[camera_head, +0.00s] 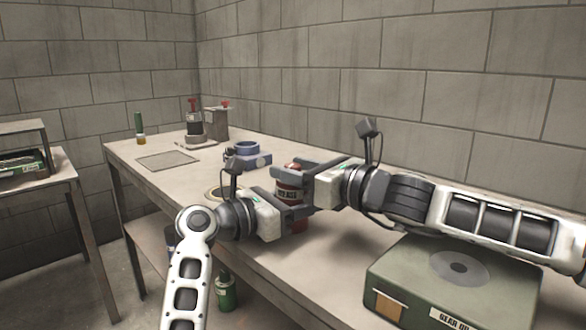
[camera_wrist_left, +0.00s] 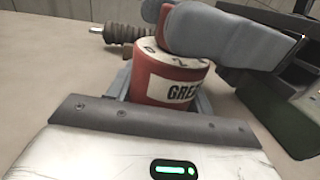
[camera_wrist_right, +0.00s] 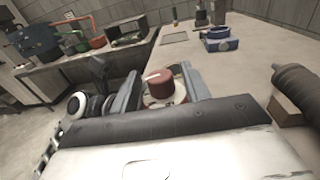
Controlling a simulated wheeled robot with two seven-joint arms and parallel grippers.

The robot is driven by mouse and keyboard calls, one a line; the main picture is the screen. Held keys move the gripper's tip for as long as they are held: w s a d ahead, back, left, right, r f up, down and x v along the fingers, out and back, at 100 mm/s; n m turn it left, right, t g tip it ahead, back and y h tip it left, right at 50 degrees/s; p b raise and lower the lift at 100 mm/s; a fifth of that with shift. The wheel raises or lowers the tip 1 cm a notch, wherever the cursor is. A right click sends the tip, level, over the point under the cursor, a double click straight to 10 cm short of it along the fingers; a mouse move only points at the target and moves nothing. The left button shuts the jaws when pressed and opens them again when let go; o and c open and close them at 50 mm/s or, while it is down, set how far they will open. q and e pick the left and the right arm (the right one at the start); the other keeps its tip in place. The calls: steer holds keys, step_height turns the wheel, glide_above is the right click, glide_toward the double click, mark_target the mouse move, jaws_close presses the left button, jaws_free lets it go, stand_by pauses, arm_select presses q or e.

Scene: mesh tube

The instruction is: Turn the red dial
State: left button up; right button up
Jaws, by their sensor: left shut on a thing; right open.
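A red and white can with a GREASE label (camera_head: 288,190) stands upright over the workbench, and it also shows in the left wrist view (camera_wrist_left: 170,88). The red dial (camera_wrist_right: 166,86) sits on top of the can, with a light mark across its top. My left gripper (camera_head: 295,213) is shut on the can's body, low down. My right gripper (camera_wrist_right: 162,84) is open, with one finger on each side of the dial. In the left wrist view a right finger (camera_wrist_left: 230,38) covers much of the dial, so contact cannot be told.
A green box (camera_head: 455,280) with a grey disc stands on the near right of the workbench (camera_head: 330,262). A blue part (camera_head: 248,152) lies behind the can. Red-topped devices (camera_head: 193,122) and a flat plate (camera_head: 167,161) are at the far end. A green bottle (camera_head: 225,292) stands below.

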steer(key=shift+w+a, duration=0.2)
steer(key=shift+a, duration=0.1)
steer(key=c, duration=1)
steer(key=shift+o, duration=0.2)
steer(key=shift+a, duration=0.1)
